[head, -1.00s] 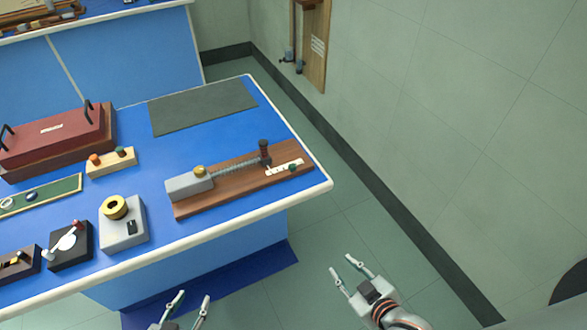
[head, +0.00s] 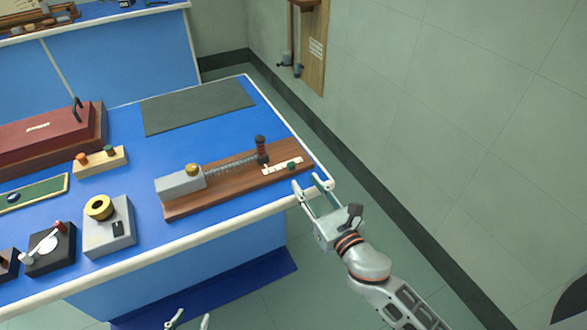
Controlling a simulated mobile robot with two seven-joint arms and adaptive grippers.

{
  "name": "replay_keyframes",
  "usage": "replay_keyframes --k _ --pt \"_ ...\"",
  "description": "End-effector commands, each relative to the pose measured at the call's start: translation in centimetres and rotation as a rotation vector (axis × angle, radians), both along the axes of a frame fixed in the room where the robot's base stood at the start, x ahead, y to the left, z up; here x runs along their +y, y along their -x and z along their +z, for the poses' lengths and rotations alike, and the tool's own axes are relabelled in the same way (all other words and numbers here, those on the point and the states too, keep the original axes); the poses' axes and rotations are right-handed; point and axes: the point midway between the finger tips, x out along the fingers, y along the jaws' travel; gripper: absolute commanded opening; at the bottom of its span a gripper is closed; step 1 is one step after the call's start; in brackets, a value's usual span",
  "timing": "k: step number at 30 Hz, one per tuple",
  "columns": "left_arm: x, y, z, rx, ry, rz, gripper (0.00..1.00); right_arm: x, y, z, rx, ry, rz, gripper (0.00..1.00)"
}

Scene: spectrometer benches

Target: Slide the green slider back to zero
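The green slider (head: 291,166) is a small green knob on a white scale strip (head: 276,169), towards the strip's right end. The strip lies on the right part of a brown wooden board (head: 230,188) on the blue bench. My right gripper (head: 308,184) is open and empty, its fingertips at the bench's front right edge, just below and right of the slider and apart from it. My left gripper (head: 190,321) is at the bottom edge, mostly cut off, with two fingertips spread apart and nothing seen between them.
The board also carries a grey block (head: 180,184), a spring (head: 230,165) and a dark upright post (head: 261,150) beside the strip. A grey box with a yellow ring (head: 108,230) stands to the left. A dark mat (head: 198,104) lies behind. A wall is at right.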

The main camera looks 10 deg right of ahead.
Motion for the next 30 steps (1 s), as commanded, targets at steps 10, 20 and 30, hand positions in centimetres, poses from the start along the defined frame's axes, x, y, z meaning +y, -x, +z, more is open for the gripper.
replay_keyframes --k 10,20,30 --pt "0.0 -0.1 0.4 -0.003 0.000 -0.001 0.38 1.3 -3.9 0.2 -0.010 0.018 0.007 0.31" --pt "0.0 0.0 0.2 0.001 -0.001 0.000 0.38 2.3 -7.3 0.0 -0.007 0.017 0.007 0.31" --pt "0.0 0.0 0.1 0.001 -0.002 -0.001 0.38 2.4 -7.5 0.0 -0.006 0.016 0.007 0.23"
